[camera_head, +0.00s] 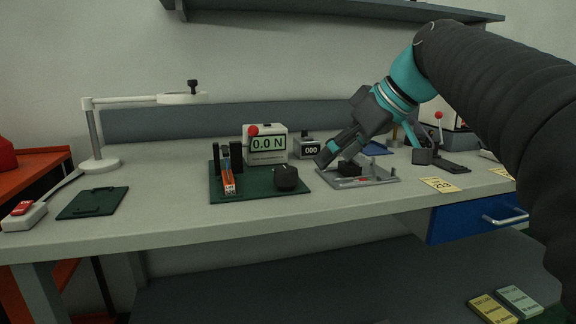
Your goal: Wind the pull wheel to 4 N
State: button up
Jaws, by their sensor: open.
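The tester's display box (279,155) reads 0.0 N and has a red knob at its top left. In front of it, a black round wheel (286,178), which looks like the pull wheel, sits on the right part of a green base plate (258,192). An orange and white piece (228,181) stands between black posts on the same plate. My gripper (328,157) is open, tilted down to the left, right of the wheel and apart from it. It is over or near the left part of a grey fixture; its exact height is hard to tell.
The grey fixture (378,179) with a black block lies right of the green plate. A small counter (308,149) reading 000 stands behind. A lamp (100,164), a dark green mat (92,203) and a red-switch box (24,215) are at left. The bench front (250,220) is clear.

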aim_at(286, 169)
notch_tip(286, 169, up, 4)
jog(key=w+n+y, duration=0.1)
jog(key=w+n, duration=0.2)
jog(key=x, duration=1.4)
jog(key=shift+s+a+r+b, duration=0.1)
jog(key=shift+s+a+b, duration=0.25)
jog(key=shift+s+b, duration=0.05)
jog(key=c, duration=1.1)
jog(key=shift+c, duration=0.2)
